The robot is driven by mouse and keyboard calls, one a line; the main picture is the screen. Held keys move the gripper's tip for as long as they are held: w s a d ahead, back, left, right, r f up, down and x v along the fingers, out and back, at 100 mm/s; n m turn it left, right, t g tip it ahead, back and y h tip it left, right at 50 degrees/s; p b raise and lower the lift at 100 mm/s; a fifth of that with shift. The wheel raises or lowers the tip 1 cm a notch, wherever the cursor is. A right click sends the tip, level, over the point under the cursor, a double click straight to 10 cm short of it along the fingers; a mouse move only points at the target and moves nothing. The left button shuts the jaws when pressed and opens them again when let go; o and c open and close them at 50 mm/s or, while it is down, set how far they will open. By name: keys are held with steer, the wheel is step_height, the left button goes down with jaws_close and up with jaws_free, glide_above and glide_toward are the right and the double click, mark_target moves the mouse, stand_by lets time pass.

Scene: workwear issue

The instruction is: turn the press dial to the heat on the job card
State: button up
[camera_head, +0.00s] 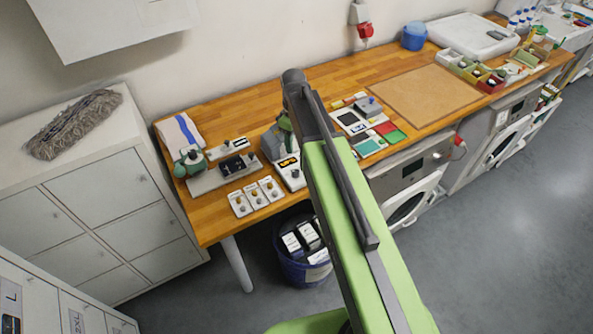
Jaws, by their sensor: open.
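A small white control unit (294,180) with a dark display and orange digits sits on the wooden bench, just left of my green arm. A dark round part on it may be the press dial, but it is too small to be sure, and I cannot read its setting. My arm covers part of this area. A grey and green shape stands just behind the unit; I cannot tell whether it belongs to the press or to my arm. I cannot make out my gripper's fingers. No job card can be identified with certainty, and no heat value is readable.
Three small white panels with round parts (256,195) lie at the front edge. A grey plate with a black block (233,165) and a green device (190,162) are left. A brown mat (425,97) lies right. A blue bin (303,272) stands below.

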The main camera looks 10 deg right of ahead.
mark_target(295, 171)
step_height(295, 171, down, 16)
steer(key=b, duration=1.4)
steer(key=shift+w+b, duration=0.1)
steer(key=shift+b, duration=0.3)
steer(key=shift+r, duration=0.15)
